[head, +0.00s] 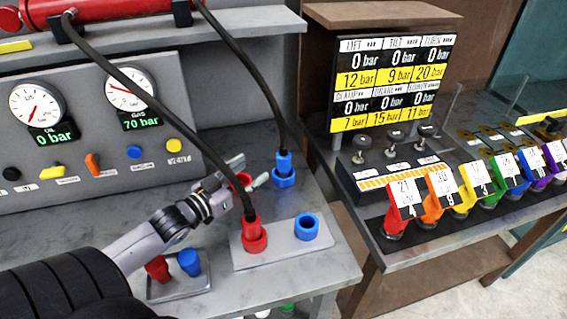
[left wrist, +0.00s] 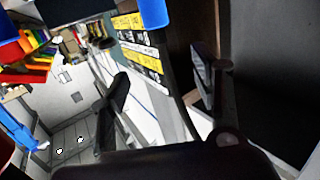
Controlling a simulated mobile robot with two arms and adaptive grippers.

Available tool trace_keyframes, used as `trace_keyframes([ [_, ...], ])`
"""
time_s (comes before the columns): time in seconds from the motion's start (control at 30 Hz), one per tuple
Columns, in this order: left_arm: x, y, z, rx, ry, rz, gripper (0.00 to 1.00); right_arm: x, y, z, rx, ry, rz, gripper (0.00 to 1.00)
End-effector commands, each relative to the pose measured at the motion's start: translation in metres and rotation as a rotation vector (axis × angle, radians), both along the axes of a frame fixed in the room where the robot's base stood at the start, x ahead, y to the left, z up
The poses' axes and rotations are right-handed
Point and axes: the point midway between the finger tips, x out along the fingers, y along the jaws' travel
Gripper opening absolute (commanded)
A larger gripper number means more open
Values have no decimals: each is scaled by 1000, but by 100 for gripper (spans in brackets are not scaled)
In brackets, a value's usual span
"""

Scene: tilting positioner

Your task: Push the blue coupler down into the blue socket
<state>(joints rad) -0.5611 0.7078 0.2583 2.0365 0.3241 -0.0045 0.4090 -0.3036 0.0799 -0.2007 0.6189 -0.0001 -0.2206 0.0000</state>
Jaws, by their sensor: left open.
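The blue coupler (head: 284,161) hangs upright at the end of a black hose, with a wider blue ring around its foot at the back of the bench. Whether that ring is a holder or part of the coupler I cannot tell. The blue socket (head: 307,226) is an open ring on a light plate (head: 284,250), in front of the coupler, and is empty. My left gripper (head: 249,171) is open, left of the blue coupler and apart from it. Its spread fingers also show in the left wrist view (left wrist: 160,80). My right gripper is not in view.
A red piece (head: 243,179) shows between my fingers. Red and blue caps (head: 189,262) stand at front left. Gauges (head: 36,103) and coloured levers (head: 404,197) flank the bench.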

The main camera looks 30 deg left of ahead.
Motion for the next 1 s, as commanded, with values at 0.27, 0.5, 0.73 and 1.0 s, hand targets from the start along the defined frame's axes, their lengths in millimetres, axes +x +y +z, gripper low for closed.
trace_keyframes([
  [0.27, 51, -5, 0, 1, -3, 1, 58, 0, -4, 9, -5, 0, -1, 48],
  [0.5, 80, -9, -3, 0, 0, 0, 58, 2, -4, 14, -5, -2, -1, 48],
  [0.73, 94, -11, -5, 0, 0, 1, 58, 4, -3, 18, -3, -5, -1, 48],
  [1.0, 129, -15, -14, 0, 0, 0, 58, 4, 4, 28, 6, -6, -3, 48],
])
